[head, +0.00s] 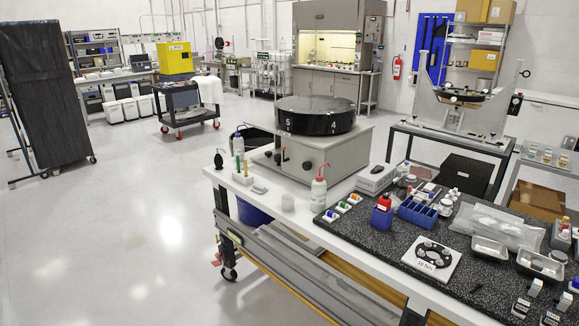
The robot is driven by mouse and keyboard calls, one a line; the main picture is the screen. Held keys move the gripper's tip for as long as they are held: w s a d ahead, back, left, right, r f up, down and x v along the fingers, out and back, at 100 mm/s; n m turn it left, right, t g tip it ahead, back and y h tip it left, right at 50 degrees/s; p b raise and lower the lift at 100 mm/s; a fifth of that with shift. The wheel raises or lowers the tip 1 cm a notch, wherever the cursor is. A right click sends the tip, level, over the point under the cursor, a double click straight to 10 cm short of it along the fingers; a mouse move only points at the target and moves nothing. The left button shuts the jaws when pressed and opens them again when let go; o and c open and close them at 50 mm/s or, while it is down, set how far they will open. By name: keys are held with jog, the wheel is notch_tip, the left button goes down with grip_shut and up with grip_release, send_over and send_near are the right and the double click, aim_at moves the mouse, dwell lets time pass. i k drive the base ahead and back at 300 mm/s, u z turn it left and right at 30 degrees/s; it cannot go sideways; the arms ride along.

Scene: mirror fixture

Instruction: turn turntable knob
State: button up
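The turntable (316,118) is a round black drum with white numbers 5 and 4 on its side. It sits on a grey box-shaped base (342,153) on the white bench. A small dark round knob (307,166) shows on the base's front face. Details of the knob are too small to tell. A white squeeze bottle with a red top stands close in front of the base's right part. My gripper is not in view.
A dark speckled mat (395,238) to the right bears trays, bottles and racks. Open floor (130,235) lies left of the bench (352,258).

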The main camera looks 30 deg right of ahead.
aim_at(306, 165)
jog(key=u, duration=0.5)
jog(key=i, duration=1)
jog(key=u, duration=0.15)
